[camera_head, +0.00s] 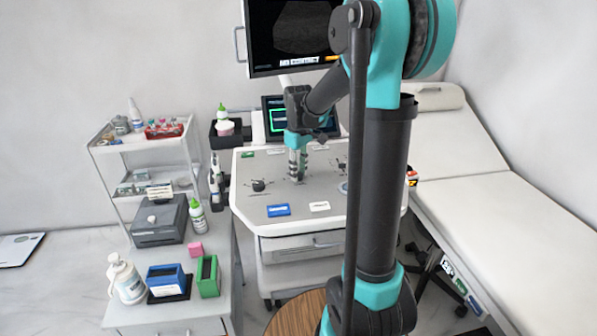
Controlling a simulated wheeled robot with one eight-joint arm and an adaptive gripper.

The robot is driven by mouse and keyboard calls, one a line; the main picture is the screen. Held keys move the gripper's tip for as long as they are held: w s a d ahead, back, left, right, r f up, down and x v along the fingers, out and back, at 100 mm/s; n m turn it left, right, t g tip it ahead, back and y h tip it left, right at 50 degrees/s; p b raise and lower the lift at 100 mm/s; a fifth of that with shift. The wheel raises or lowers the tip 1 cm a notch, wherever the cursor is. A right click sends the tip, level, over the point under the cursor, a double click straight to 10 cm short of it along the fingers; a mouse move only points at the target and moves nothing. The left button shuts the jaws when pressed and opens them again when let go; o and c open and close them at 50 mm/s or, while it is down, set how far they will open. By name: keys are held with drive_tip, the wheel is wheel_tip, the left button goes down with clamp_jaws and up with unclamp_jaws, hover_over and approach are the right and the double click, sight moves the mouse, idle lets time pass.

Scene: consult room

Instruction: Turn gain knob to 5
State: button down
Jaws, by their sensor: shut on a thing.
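The control panel (240,205) is a grey top on a white cart in the middle of the head view. My gripper (298,177) points down onto the middle of the panel, its fingers shut on what appears to be a small knob. The fingers hide most of that knob, so its pointer and setting cannot be read. A black knob (258,185) with marks around it stands apart to the left.
A monitor (295,35) hangs above and behind the panel, with a smaller screen (275,118) at its back. A side counter (220,295) with bottles and boxes stands left. An exam couch (460,190) stands right. My arm covers the panel's right part.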

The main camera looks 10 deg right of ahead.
sight(299, 174)
drive_tip(key=m, duration=0.5)
drive_tip(key=shift+m, duration=0.3)
drive_tip(key=m, duration=1)
drive_tip(key=shift+m, duration=0.4)
drive_tip(key=m, duration=0.5)
drive_tip(key=shift+m, duration=0.4)
drive_tip(key=c, duration=1.2)
unclamp_jaws()
wheel_tip(299, 174, up, 12)
